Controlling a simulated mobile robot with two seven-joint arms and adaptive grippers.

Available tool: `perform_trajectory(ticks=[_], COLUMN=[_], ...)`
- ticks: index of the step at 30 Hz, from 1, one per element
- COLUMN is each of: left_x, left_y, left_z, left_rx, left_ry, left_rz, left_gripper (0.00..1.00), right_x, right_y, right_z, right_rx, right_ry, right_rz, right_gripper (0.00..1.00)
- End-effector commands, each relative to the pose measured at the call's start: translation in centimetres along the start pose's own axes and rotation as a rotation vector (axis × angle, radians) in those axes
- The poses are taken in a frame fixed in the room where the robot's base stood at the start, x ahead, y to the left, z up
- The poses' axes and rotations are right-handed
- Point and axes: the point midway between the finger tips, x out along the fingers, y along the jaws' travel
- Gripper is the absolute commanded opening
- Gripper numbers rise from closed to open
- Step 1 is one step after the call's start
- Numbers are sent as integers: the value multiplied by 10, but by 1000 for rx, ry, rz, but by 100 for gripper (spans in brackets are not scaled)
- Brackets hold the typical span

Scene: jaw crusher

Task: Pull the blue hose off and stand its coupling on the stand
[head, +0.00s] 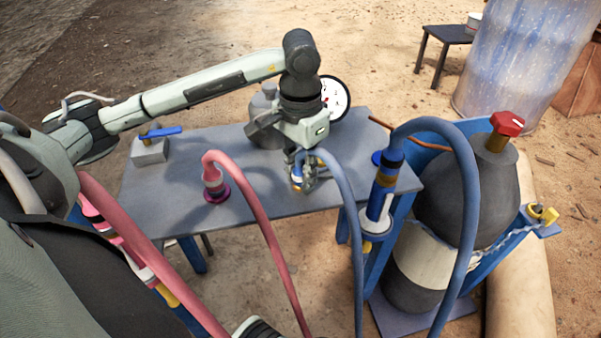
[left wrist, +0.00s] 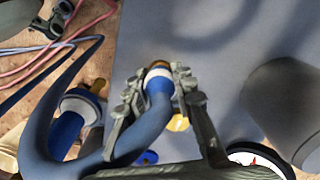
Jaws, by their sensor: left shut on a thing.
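My left gripper (head: 304,184) is over the right part of the grey table. It is shut on the blue and white coupling (left wrist: 158,75) at the end of a blue hose (head: 347,205). In the left wrist view the fingers (left wrist: 152,98) lie on either side of this coupling, and a brass end shows beyond it. I cannot tell whether the coupling touches anything below. A second blue hose (head: 463,190) arches from a blue coupling (head: 385,180) at the table's right end, beside the dark gas cylinder. I cannot make out an empty stand. My right gripper is not seen.
A pink hose ends in a coupling on a magenta base (head: 217,193) on the table (head: 260,205). A blue-handled valve block (head: 150,149) sits at the left. A gauge (head: 336,98) stands behind my gripper. The dark cylinder (head: 467,195) stands right of the table.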

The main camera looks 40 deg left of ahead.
Motion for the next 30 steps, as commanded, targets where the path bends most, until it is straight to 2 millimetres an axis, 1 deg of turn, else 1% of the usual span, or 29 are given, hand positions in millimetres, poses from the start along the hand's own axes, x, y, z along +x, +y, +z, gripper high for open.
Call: perform_trajectory(ticks=[1,2,6,8,16,20,23,30], left_x=[0,0,0,0,0,-9,-25,-80], left_y=[0,0,0,0,0,0,-1,0], left_z=[0,0,0,0,0,-1,-1,-2], left_rx=[0,0,0,0,0,0,-1,1], left_ry=[0,0,0,0,0,2,6,8], left_rz=[0,0,0,0,0,-1,-2,-2], left_gripper=[0,25,43,48,48,48,48,48], right_x=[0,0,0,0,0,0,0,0], right_y=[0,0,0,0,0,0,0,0], right_z=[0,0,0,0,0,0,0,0], right_rx=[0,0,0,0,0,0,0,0], right_ry=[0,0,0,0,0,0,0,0], right_rz=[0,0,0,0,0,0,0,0], right_gripper=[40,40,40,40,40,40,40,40])
